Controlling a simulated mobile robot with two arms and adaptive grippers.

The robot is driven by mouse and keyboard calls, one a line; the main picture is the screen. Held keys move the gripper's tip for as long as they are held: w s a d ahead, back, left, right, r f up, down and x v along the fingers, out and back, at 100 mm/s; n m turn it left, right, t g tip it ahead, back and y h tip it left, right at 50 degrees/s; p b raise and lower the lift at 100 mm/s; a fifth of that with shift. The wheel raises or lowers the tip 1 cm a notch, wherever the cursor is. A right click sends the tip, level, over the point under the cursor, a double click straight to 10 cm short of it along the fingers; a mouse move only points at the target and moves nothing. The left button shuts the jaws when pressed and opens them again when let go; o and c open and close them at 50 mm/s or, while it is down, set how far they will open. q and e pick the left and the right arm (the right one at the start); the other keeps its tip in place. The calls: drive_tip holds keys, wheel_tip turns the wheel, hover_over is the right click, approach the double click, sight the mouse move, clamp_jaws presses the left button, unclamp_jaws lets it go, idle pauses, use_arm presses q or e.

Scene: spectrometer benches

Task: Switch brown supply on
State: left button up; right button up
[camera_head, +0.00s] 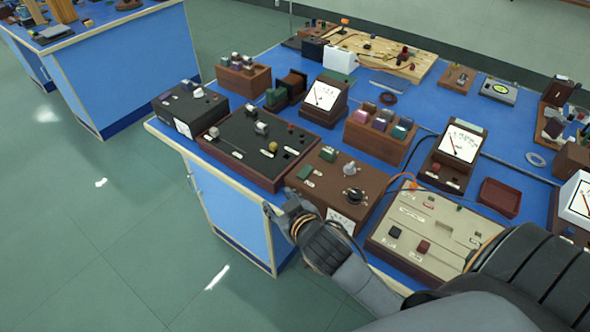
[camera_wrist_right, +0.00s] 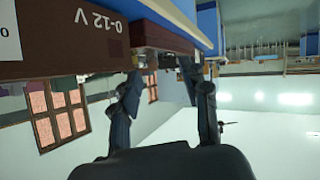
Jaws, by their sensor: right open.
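The brown supply (camera_head: 322,190) is a low brown box on the front edge of the blue bench, with a silver knob, a black knob and a white label or dial on its front. A brown face marked "0-12 V" fills the upper left of the right wrist view (camera_wrist_right: 60,42), where the picture is upside down. My right gripper (camera_head: 278,201) is open and empty beside the front left corner of the brown supply, at the bench edge. Its two fingers stand apart in the wrist view (camera_wrist_right: 169,78). I cannot make out the switch or its position. My left gripper is out of view.
A black panel box (camera_head: 250,165) stands left of the brown supply, and a cream panel (camera_head: 425,240) stands to its right. A meter (camera_head: 462,142), wooden racks and a red tray (camera_head: 499,197) sit behind. Open green floor (camera_head: 130,230) lies to the left.

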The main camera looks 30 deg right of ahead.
drive_tip(key=w+a+r+n+t+y, duration=0.2)
drive_tip(key=w+a+r+t+y, duration=0.1)
drive_tip(key=r, duration=0.4)
drive_tip(key=w+a+r+n+t+y, duration=0.2)
drive_tip(key=w+a+r, duration=0.1)
drive_tip(key=r, duration=0.3)
drive_tip(key=w+a+r+n+t+y, duration=0.2)
drive_tip(key=w+r+t+y, duration=0.1)
drive_tip(key=r, duration=0.4)
drive_tip(key=s+a+r+n+g+y, duration=0.3)
drive_tip(key=a+r+n+g+y, duration=0.25)
drive_tip(key=a+n+y, duration=0.35)
drive_tip(key=n+g+h, duration=0.6)
drive_tip(key=g+h, duration=0.9)
drive_tip(key=h, duration=0.1)
approach(302, 175)
wheel_tip(302, 175, down, 8)
drive_tip(key=shift+a+r+p, duration=0.1)
drive_tip(key=shift+r+p, duration=0.05)
drive_tip(key=shift+p, duration=0.9)
